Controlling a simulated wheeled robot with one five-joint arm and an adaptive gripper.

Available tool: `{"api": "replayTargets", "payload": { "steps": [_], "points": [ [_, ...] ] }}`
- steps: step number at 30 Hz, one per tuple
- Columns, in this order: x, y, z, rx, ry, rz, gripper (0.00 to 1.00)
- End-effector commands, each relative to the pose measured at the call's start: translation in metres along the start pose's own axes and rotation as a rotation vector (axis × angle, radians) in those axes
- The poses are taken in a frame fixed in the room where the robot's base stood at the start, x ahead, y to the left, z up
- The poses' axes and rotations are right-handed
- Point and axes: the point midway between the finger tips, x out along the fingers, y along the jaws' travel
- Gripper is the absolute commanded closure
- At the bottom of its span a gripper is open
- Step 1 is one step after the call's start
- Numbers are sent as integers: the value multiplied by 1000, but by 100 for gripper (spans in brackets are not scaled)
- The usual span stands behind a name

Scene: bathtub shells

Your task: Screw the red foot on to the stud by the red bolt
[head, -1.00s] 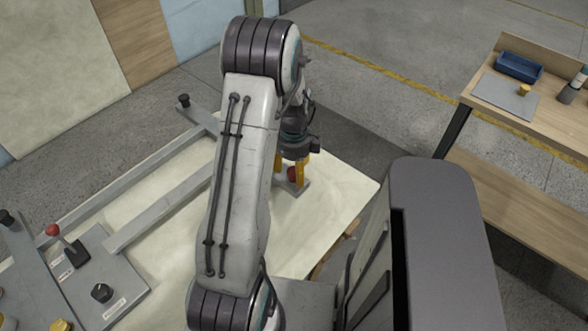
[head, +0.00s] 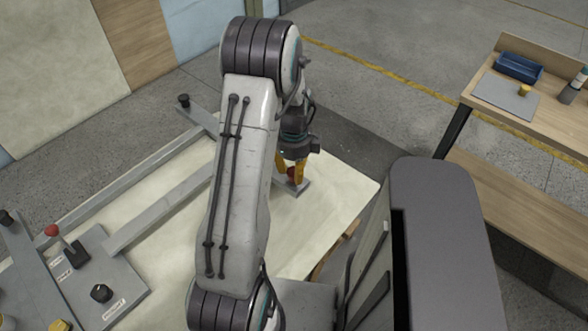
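My gripper (head: 292,174) points down over the far right corner of the grey frame, beyond my arm. Its yellow fingers are drawn in on a small red piece, which looks like the red foot (head: 292,180). The piece is low between the fingertips, at the grey corner plate (head: 305,188). The fingers and my arm hide much of it. I cannot tell whether it sits on the stud's thread. The stud and the red bolt cannot be made out.
The grey frame (head: 160,212) lies on a pale shell. Black feet (head: 184,101) stand on other frame ends. A panel with a red-knobbed lever (head: 52,231) is at left. A wooden bench (head: 520,125) with a blue bin (head: 519,68) stands at right.

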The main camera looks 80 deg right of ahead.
Motion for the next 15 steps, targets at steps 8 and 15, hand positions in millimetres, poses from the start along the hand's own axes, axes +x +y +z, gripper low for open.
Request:
{"api": "replayTargets", "payload": {
  "steps": [8,15],
  "points": [
    [0,0,0,0,0,0,90],
    [0,0,0,0,0,0,49]
  ]
}}
